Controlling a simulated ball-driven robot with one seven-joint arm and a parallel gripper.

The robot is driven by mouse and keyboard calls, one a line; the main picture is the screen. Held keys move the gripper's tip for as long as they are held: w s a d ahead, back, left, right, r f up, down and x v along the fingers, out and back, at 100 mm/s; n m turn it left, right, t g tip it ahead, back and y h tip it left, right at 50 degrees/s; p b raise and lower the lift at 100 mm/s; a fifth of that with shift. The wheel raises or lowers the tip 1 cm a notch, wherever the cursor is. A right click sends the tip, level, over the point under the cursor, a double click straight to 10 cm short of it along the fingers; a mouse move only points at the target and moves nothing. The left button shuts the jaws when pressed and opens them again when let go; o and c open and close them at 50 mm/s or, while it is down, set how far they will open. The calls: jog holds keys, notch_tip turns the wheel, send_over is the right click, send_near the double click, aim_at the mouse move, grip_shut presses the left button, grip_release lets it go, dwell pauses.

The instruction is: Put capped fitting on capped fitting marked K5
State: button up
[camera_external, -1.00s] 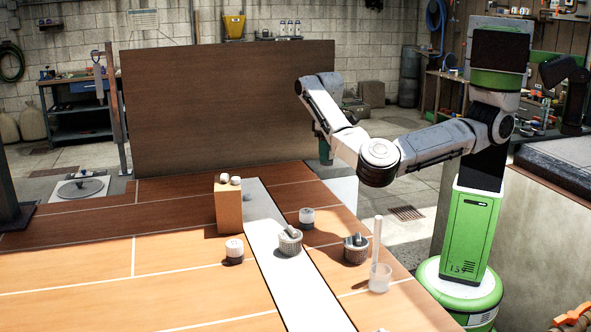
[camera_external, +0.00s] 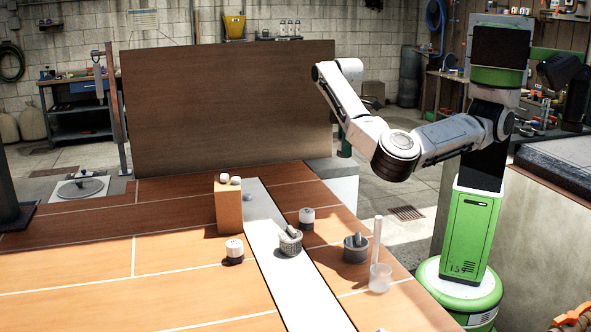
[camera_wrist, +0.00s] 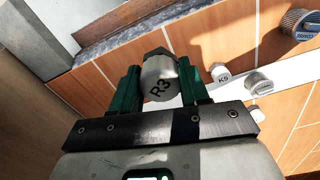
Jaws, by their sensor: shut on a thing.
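My gripper (camera_wrist: 158,85) is shut on a capped fitting (camera_wrist: 159,84) marked R3, held between its green fingers in the wrist view. A smaller white fitting (camera_wrist: 221,74) beyond the right finger bears a mark like K5 or K3, too small to read surely. In the external view, white-capped fittings with dark lower parts stand on the table, one at left (camera_external: 234,248) and one farther back (camera_external: 307,217). No marks can be read there. My gripper (camera_external: 346,149) is raised beyond the table's far right corner, with the held fitting not discernible in the external view.
A wooden block (camera_external: 229,205) bears small white pieces. Two mortar-like cups (camera_external: 290,243) (camera_external: 355,250) and a clear cylinder (camera_external: 380,279) stand on the table. A tall brown board (camera_external: 230,110) rises behind. The white strip's (camera_external: 300,290) near part is clear.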

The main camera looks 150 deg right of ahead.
jog(key=w+a+r+n, duration=0.3)
jog(key=w+a+n, duration=0.1)
jog(key=w+n, duration=0.2)
jog(key=n+p, duration=0.1)
jog(key=p, duration=0.2)
send_near(307, 211)
jog(key=shift+s+a+f, duration=0.2)
jog(key=shift+s+a, duration=0.3)
jog(key=shift+s, duration=0.1)
jog(key=shift+w+d+f, duration=0.25)
jog(key=shift+w+f, duration=0.05)
jog(key=shift+f, duration=0.2)
jog(key=shift+w+d+f+p, duration=0.1)
jog(key=shift+w+f+p, duration=0.1)
jog(key=shift+f, duration=0.8)
jog(key=shift+w+d+f+p, duration=0.1)
jog(key=shift+f+p, duration=0.05)
jog(key=shift+f, duration=0.85)
jog(key=shift+f, duration=0.15)
jog(key=o, duration=1.1)
notch_tip(307, 211, up, 12)
jog(key=shift+r+b, duration=0.15)
jog(key=shift+b, duration=0.8)
